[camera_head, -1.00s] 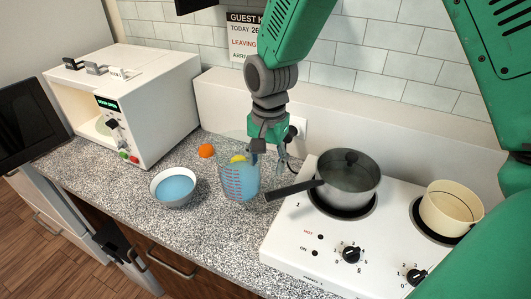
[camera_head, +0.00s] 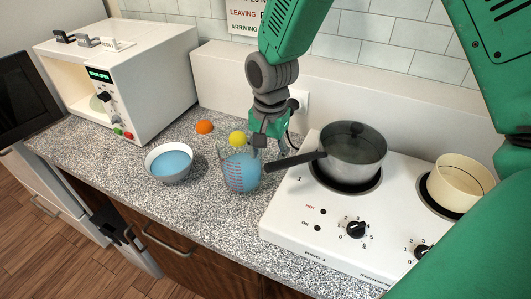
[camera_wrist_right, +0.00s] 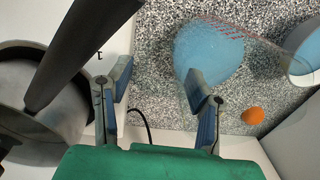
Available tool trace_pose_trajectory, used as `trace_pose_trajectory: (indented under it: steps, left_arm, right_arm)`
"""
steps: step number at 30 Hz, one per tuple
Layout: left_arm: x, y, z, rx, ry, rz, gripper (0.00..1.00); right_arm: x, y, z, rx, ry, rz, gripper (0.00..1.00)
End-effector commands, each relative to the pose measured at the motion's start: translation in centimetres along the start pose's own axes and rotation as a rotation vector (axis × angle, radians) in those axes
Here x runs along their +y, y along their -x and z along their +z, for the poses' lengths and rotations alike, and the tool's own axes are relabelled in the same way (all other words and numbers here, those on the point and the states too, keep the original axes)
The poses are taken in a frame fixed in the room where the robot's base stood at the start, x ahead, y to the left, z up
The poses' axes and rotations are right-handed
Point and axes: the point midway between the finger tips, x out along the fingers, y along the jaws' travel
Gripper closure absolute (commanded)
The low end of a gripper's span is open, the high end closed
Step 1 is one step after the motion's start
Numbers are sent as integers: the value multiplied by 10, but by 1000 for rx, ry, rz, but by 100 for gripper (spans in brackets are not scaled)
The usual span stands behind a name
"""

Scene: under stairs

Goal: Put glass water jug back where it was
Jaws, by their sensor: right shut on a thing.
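The glass water jug (camera_head: 241,172) is clear with red markings and holds blue liquid. It is upright at the counter, between the bowl and the stove; I cannot tell whether its base touches the counter. My right gripper (camera_head: 258,143) comes from above and is shut on the jug at its back right side. In the right wrist view, the jug (camera_wrist_right: 212,52) is beside the right finger of my gripper (camera_wrist_right: 162,88); the clear glass makes the grip hard to see. My left gripper is not in view.
A bowl of blue liquid (camera_head: 169,164) stands left of the jug. An orange (camera_head: 204,126) and a yellow ball-shaped fruit (camera_head: 238,139) lie behind. A pot (camera_head: 352,157) on the stove (camera_head: 300,223) points its handle toward the jug. A microwave (camera_head: 150,90) stands at left.

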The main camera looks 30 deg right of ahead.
Motion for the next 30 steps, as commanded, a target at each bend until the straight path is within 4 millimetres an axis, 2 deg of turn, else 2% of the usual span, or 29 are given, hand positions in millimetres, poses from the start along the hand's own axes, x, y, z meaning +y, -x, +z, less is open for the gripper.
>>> trace_pose_trajectory:
  steps: [3,28,29,30]
  left_arm:
    - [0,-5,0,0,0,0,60]
    - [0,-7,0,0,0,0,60]
    - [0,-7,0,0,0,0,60]
    - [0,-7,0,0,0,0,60]
  right_arm:
    - [-3,-3,2,5,1,-3,100]
    - [-2,-10,-1,3,1,-4,100]
    - [-2,-10,0,3,1,-4,50]
    - [-2,-9,0,4,1,-4,36]
